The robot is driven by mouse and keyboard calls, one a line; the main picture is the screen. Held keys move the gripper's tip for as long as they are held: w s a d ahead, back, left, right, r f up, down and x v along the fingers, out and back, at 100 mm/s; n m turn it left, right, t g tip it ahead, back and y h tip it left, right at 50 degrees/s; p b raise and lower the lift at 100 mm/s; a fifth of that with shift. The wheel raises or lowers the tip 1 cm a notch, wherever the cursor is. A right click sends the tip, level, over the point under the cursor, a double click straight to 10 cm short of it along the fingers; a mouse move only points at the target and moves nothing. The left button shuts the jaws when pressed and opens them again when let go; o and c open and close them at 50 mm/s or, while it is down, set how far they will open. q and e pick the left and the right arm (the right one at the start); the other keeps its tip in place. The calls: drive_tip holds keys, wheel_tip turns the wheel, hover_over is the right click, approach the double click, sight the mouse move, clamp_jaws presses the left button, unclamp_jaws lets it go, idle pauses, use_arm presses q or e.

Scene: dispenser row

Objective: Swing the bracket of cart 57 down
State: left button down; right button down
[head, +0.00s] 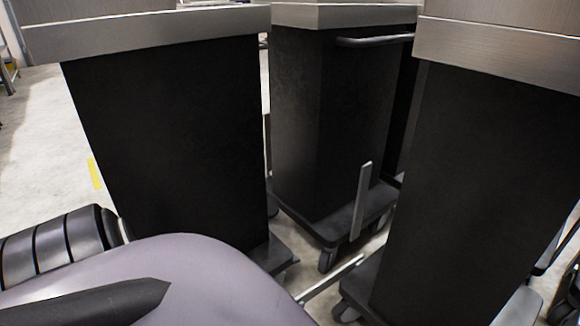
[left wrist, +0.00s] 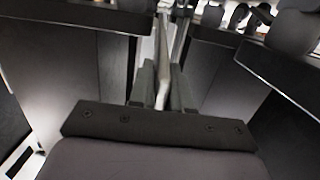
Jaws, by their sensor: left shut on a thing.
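In the left wrist view my left gripper (left wrist: 162,88) is shut on a pale metal bar, the bracket (left wrist: 163,52), which runs away from me between the two grey fingers. In the head view my left arm fills the lower left, and its fingers cannot be made out. There a thin upright metal bar (head: 361,202) stands before the middle cart (head: 318,125), and another bar (head: 330,278) lies low and slanted beside the right cart. I cannot tell which of these is held. No cart number is readable. My right gripper is not in view.
A black cart with a metal top (head: 165,145) stands close at left and another (head: 480,190) at right. The gap between them is narrow, with casters low down. The middle cart has a handle rail (head: 375,41). Open pale floor (head: 45,150) lies at far left.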

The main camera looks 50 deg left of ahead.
use_arm(q)
drive_tip(key=shift+a+r, duration=0.25)
drive_tip(key=shift+a, duration=0.05)
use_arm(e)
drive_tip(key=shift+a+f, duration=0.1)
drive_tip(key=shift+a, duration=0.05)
use_arm(q)
drive_tip(key=c, duration=1.2)
unclamp_jaws()
drive_tip(key=shift+o, duration=0.2)
drive_tip(key=shift+d+f, duration=0.1)
drive_tip(key=shift+s+d, duration=0.1)
drive_tip(key=shift+s, duration=0.15)
drive_tip(key=s+p, duration=0.2)
drive_tip(key=s, duration=0.4)
drive_tip(key=shift+s+d+r, duration=0.15)
drive_tip(key=shift+s+r, duration=0.2)
drive_tip(key=shift+r, duration=0.1)
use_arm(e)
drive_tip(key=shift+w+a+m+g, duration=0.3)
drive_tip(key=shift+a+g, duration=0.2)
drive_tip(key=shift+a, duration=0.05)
